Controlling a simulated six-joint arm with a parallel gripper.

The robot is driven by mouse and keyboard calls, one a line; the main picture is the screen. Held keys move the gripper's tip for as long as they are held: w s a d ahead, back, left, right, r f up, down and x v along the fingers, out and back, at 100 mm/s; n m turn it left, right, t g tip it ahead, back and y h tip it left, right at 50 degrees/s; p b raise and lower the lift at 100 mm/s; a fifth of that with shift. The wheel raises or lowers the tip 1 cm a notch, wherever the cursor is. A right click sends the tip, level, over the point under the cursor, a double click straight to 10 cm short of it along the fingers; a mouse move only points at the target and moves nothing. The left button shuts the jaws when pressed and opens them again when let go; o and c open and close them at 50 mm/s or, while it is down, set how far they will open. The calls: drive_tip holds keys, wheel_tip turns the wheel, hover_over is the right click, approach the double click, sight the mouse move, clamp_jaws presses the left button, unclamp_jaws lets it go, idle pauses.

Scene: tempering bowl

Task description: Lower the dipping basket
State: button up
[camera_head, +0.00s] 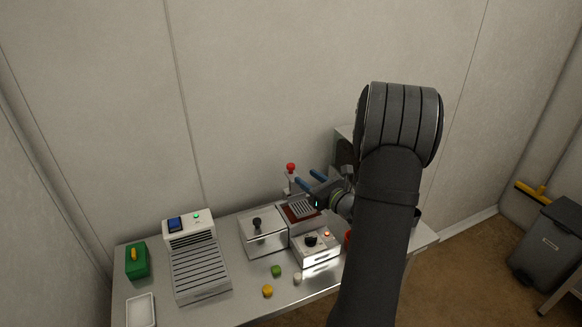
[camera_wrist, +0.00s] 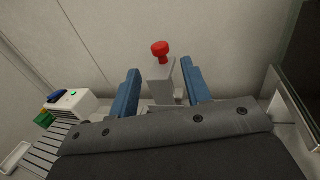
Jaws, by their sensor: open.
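The dipping basket (camera_head: 302,208) shows as a small pale grid over the brown-filled tempering bowl (camera_head: 286,212); I cannot tell whether it touches the brown contents. Behind it stands a grey post with a red knob (camera_head: 291,167) on top. My gripper (camera_head: 306,177) has blue fingers and is open, just right of the knob in the head view. In the wrist view, the red knob (camera_wrist: 161,48) and the grey post (camera_wrist: 160,80) appear between the two spread fingers (camera_wrist: 161,70), with no visible contact. The basket is hidden in the wrist view.
A control box (camera_head: 315,247) with a dial stands in front of the bowl, and a lidded steel container (camera_head: 262,238) at its left. A slatted white machine (camera_head: 200,268), a green box (camera_head: 137,262) and small coloured pieces (camera_head: 267,291) occupy the left and front of the table.

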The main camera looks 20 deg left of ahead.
sight(294, 169)
drive_tip(key=x, duration=0.8)
drive_tip(key=shift+w+a, duration=0.2)
drive_tip(key=shift+a, duration=0.15)
clamp_jaws()
drive_tip(key=shift+f, duration=0.1)
